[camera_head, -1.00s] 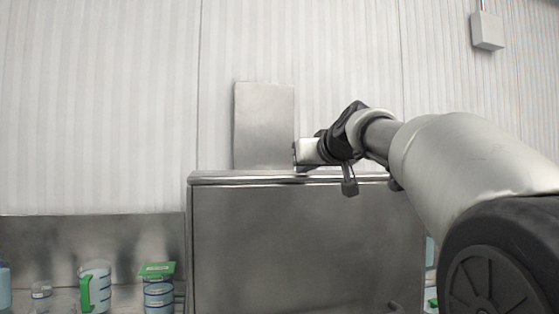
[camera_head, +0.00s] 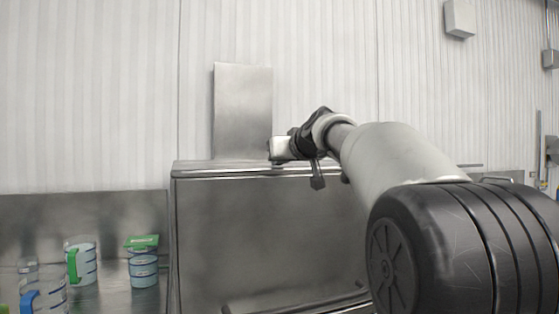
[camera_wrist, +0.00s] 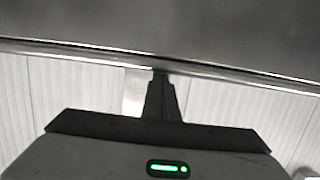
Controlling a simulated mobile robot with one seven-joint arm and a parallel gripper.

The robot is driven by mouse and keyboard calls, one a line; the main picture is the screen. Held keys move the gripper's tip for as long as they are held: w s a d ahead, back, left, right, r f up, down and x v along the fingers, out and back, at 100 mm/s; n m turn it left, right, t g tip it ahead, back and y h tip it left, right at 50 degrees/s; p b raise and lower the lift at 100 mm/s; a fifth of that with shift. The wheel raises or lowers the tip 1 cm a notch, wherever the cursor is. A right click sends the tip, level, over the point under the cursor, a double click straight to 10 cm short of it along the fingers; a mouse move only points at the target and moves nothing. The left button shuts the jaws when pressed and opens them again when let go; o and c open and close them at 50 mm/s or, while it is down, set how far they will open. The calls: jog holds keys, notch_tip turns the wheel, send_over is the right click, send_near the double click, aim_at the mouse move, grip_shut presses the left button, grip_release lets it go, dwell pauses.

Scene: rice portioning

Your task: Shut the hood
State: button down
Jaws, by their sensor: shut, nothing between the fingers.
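The hood (camera_head: 260,235) is a large brushed-steel box in the middle of the head view, with a flat front panel and a straight top edge. A handle bar (camera_head: 300,303) runs along the bottom of that panel. The hood's right side is hidden behind my arm.
A steel duct (camera_head: 242,110) rises behind the hood against the white ribbed wall (camera_head: 90,90). At left, a green-handled jug (camera_head: 87,262), a green-lidded container (camera_head: 143,268) and a blue-handled jug (camera_head: 50,298) stand on the steel counter. A grey box (camera_head: 459,18) hangs on the wall.

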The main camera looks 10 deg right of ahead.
notch_tip(320, 180, up, 4)
jog(key=p, duration=0.4)
jog(key=b+v, duration=0.2)
jog(key=v, duration=0.8)
jog(key=s+f+m+g+h, duration=0.1)
jog(key=s+f+g, duration=0.4)
jog(key=s+f, duration=1.25)
jog(key=s+f+m+g+h, duration=0.15)
jog(key=s+f+g, duration=0.25)
jog(key=s+f, duration=1.35)
notch_tip(320, 180, up, 19)
jog(key=w+p, duration=0.1)
jog(key=p, duration=2.2)
jog(key=shift+a, duration=0.25)
